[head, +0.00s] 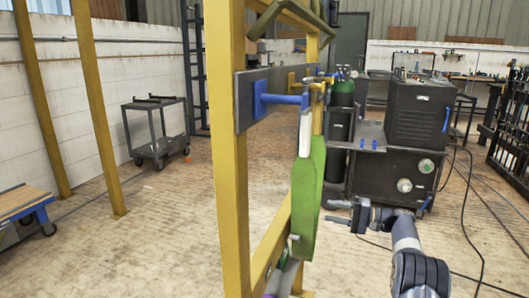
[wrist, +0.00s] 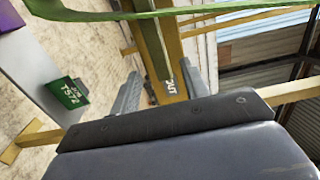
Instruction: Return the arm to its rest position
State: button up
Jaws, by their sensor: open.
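My gripper (head: 338,212) is at the lower right of the head view, pointing left toward the yellow frame. Its two fingers are spread, with nothing seen between them. It is right of the hanging green panel (head: 307,200), with a small gap in the picture. A green tag (wrist: 73,93) marked T572 is at left, and a green strip (wrist: 190,12) crosses the top.
The yellow gate frame (head: 229,160) stands in the centre, carrying a grey plate with a blue bar (head: 280,98). A dark machine cabinet (head: 385,165) stands behind my arm, with black cables (head: 468,215) on the floor to the right. A cart (head: 155,130) stands at left. Floor between is open.

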aim_at(313, 208)
jog(key=b+x, duration=0.1)
jog(key=x, duration=0.2)
jog(key=b+x, duration=0.1)
jog(key=x, duration=0.2)
jog(key=shift+w+a+f, duration=0.15)
jog(key=shift+a+f, duration=0.05)
jog(key=shift+a, duration=0.35)
jog(key=shift+f+m, duration=0.5)
jog(key=shift+m, duration=0.2)
